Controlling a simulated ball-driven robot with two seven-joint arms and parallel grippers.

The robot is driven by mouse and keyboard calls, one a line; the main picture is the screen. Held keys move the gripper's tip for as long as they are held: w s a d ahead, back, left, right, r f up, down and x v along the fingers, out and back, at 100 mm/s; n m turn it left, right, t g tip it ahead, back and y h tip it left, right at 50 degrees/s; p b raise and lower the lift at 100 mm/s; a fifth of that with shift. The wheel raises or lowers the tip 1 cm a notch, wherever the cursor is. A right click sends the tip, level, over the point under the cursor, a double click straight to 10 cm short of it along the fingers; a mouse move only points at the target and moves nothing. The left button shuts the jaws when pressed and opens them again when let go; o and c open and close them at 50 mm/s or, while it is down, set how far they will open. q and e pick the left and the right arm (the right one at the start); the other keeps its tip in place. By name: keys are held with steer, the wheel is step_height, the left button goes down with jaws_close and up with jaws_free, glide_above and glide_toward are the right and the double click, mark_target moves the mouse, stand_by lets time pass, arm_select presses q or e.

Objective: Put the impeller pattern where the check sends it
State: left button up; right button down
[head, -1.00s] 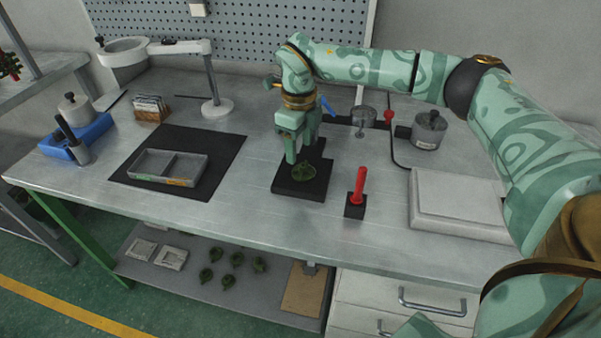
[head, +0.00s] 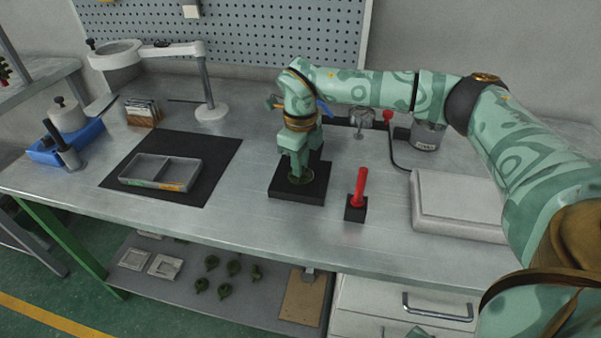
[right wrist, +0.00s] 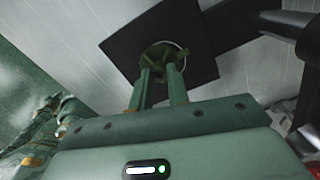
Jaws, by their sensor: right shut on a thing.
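The green impeller pattern (right wrist: 165,55) is on the black square block (right wrist: 121,48) in the right wrist view. In the head view the block (head: 283,191) is mid-bench and the pattern (head: 301,180) is mostly hidden under the fingers. My right gripper (head: 299,168) points down over the block, its fingers shut on the pattern; it also shows in the right wrist view (right wrist: 162,85). A grey two-compartment tray (head: 160,171) with orange and green marks on its front lies on a dark mat (head: 219,158) to the left. My left gripper is not in view.
A red-handled tool (head: 360,184) stands in a small black base right of the block. A white flat slab (head: 457,204) lies further right. A ring-headed lamp (head: 211,113) stands behind the mat. Several green patterns (head: 225,290) lie on the shelf below.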

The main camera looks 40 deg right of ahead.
steer(key=shift+s+f, duration=0.15)
steer(key=shift+f, duration=0.1)
